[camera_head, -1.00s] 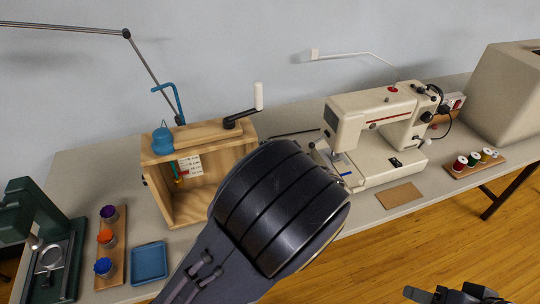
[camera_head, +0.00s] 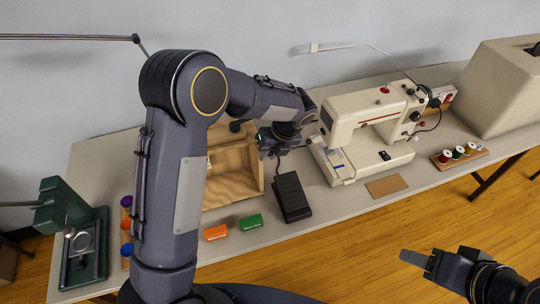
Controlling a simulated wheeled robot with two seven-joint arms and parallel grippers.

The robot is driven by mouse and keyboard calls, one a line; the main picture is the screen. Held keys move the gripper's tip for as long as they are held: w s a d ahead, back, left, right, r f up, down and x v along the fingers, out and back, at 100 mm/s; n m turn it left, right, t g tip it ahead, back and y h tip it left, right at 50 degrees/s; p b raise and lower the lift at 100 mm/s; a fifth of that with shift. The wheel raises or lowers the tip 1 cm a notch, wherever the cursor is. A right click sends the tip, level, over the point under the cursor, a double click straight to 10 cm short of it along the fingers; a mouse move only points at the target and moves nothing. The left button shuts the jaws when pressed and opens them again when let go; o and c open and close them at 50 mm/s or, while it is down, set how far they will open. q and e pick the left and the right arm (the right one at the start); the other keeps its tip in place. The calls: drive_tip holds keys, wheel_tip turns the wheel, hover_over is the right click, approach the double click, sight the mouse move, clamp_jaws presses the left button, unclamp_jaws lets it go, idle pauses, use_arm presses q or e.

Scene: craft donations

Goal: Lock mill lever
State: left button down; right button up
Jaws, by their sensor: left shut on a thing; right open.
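My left gripper (camera_head: 268,143) is at the box's right upper corner, by the lever's outer end. It is shut; the lever's grip appears to be in it, but the fingers and white handle are hidden. My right gripper (camera_head: 418,260) is open and empty, low at the right, over the floor and away from the table.
The sewing machine (camera_head: 365,125) stands close right of my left gripper. A green press (camera_head: 68,205) stands at the left end.

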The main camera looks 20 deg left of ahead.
use_arm(q)
drive_tip(key=shift+w+a+r+g, duration=0.1)
drive_tip(key=shift+w+r+g, duration=0.05)
drive_tip(key=shift+g, duration=0.15)
idle(0.4)
drive_tip(key=c, duration=1.3)
unclamp_jaws()
drive_tip(key=shift+r, duration=0.15)
drive_tip(key=b+v, duration=0.1)
drive_tip(key=v, duration=0.6)
drive_tip(key=shift+r, duration=0.3)
drive_tip(key=shift+a, duration=0.1)
